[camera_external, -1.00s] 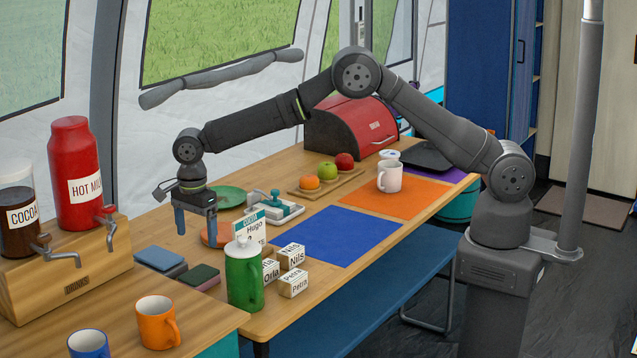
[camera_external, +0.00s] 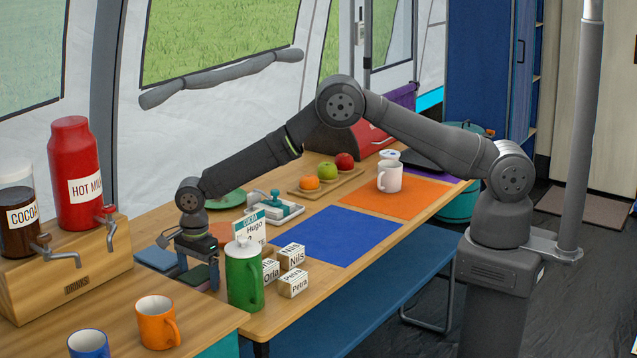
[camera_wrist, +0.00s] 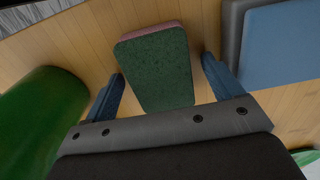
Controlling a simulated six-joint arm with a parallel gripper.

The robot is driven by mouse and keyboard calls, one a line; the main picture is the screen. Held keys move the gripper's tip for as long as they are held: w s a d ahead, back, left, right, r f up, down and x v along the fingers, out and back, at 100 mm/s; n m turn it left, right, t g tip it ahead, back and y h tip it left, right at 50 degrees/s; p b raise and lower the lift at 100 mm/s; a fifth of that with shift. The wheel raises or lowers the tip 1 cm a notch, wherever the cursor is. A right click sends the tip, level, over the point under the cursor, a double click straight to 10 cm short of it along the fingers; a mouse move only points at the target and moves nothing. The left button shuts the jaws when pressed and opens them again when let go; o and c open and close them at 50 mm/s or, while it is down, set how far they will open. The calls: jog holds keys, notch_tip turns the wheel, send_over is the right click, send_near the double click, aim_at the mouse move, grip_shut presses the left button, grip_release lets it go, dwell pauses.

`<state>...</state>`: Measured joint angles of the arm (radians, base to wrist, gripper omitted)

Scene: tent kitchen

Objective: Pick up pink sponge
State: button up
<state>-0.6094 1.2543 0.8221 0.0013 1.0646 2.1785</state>
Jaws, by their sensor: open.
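The pink sponge (camera_wrist: 157,62) lies on the wooden table with its dark green scouring side up, and a pink edge shows at its far end in the wrist view. In the external view its green top (camera_external: 201,277) shows partly behind my gripper. My gripper (camera_external: 198,274) is open and points down over the sponge. In the wrist view the blue fingers (camera_wrist: 163,72) stand on either side of it, with a gap on each side. Whether the fingertips reach down to the sponge's height, I cannot tell.
A blue and grey block (camera_wrist: 282,45) lies close beside the sponge. The green pot (camera_external: 244,277) stands close on the other side, with name blocks (camera_external: 293,284) past it. An orange mug (camera_external: 155,322) and the drink dispenser stand nearer. The blue mat (camera_external: 340,235) is clear.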

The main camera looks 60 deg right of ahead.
jog(key=c, duration=1.1)
jog(key=shift+o, duration=0.2)
jog(key=shift+r, duration=0.1)
